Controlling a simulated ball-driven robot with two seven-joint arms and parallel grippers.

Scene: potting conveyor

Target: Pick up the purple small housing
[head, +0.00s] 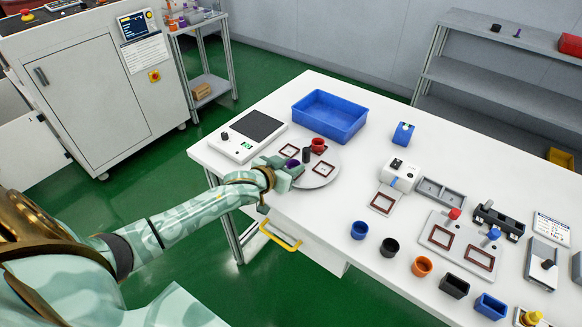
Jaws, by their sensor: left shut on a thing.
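The purple small housing (292,164) is at the left edge of a round grey plate (322,173) on the white table. My left gripper (290,168) reaches in from the left and is shut on it. The gripper's fingers hide most of the housing, so I cannot tell whether it touches the plate. My right gripper is not in view.
On the plate are a dark upright post (307,155), a red cup (318,145) and red-brown frames. Behind it are a scale (240,145) and a blue bin (307,117). Several small cups, including an orange one (422,266), stand along the front edge.

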